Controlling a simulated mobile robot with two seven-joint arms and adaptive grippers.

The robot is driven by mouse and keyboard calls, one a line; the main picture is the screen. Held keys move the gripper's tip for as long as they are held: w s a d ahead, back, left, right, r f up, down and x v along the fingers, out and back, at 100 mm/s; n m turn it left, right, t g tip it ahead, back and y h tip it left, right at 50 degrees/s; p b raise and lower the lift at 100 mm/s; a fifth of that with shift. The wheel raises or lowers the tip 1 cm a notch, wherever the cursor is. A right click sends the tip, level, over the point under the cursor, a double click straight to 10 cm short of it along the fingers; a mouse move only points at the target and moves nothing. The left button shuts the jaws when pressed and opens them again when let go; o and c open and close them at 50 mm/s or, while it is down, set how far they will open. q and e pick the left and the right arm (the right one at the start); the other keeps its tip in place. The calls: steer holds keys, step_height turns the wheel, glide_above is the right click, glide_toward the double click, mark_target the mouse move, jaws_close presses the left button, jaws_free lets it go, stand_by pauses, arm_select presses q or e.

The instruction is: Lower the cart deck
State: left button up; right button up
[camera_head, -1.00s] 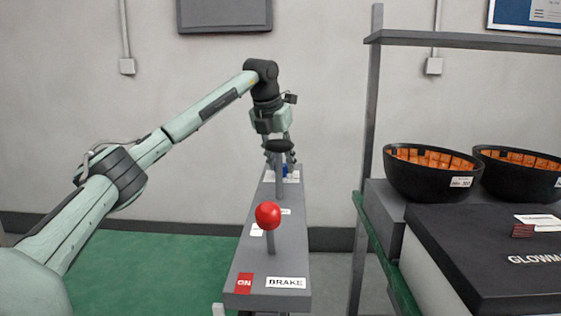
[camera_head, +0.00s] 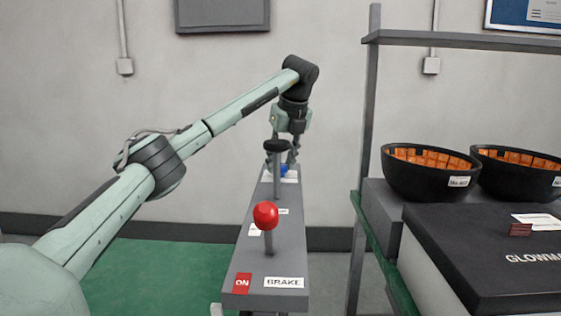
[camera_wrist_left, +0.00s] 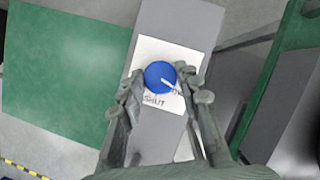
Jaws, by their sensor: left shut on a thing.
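A blue knob (camera_head: 284,169) with a white pointer sits at the far end of a narrow grey panel (camera_head: 262,250). In the left wrist view the blue knob (camera_wrist_left: 160,76) is on a white label with "SHUT" partly readable. My left gripper (camera_head: 284,160) points down there, shut on the knob, with one finger on each side in the left wrist view (camera_wrist_left: 163,92). A black-topped lever (camera_head: 276,146) stands in front of it and hides part of it. A red ball lever (camera_head: 265,215) stands nearer, behind a "BRAKE" label (camera_head: 284,282). My right gripper is out of view.
To the right is a rack with a grey post (camera_head: 366,150) and green rail. It holds two black bowls (camera_head: 425,185) of orange pieces and a dark box (camera_head: 490,265). A green floor area (camera_head: 160,270) lies left of the panel.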

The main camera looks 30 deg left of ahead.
arm_select(q)
steer(key=shift+w+n+g, duration=0.1)
steer(key=shift+n+g, duration=0.4)
steer(key=shift+n, duration=1)
steer(key=o, duration=1.2)
steer(key=shift+c, duration=0.2)
steer(key=v, duration=1.2)
steer(key=shift+d, duration=0.2)
